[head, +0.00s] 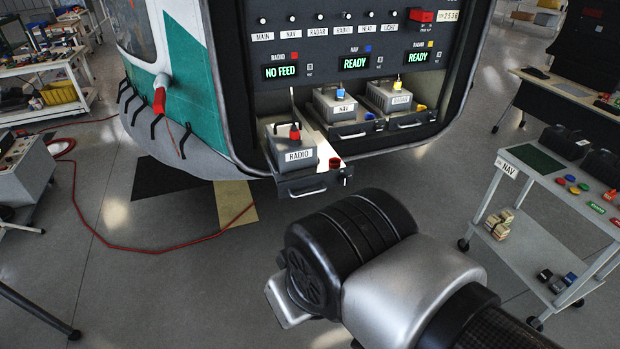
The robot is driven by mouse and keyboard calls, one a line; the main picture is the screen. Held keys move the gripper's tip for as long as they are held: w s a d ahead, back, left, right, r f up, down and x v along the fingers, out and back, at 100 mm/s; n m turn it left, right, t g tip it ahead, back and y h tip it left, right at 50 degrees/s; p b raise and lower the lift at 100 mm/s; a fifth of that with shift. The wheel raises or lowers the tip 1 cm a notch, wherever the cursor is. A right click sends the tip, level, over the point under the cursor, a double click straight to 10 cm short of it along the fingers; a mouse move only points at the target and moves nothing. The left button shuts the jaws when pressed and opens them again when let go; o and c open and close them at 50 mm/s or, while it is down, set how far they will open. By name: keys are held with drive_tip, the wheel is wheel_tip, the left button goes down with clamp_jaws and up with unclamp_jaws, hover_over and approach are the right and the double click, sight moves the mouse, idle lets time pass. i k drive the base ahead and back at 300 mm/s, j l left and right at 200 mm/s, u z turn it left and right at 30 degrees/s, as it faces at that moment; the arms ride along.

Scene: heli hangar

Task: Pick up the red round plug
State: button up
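A small red round piece (335,163) sits on the right part of the pulled-out tray (302,187), beside the grey RADIO box (288,151). A red connector (295,132) stands on top of that box. I cannot tell for sure which of these is the red round plug. My gripper (283,302) is below and in front of the tray, apart from it, mostly hidden behind my wrist; its fingers are not clear.
The panel reads NO FEED (282,72) under RADIO and READY under NAV and RADAR. The NAV box (339,103) and RADAR box (391,96) sit to the right. The NAV cart (546,168) holds coloured pieces. A red cable (150,250) crosses the floor at left.

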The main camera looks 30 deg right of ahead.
sight(293, 132)
drive_tip(key=i+l+z, duration=0.15)
drive_tip(key=i+l, duration=0.2)
drive_tip(key=i+l+z, duration=0.15)
drive_tip(key=i, duration=0.4)
drive_tip(key=i+l+z, duration=0.15)
drive_tip(key=i+l, duration=0.2)
drive_tip(key=i, duration=0.15)
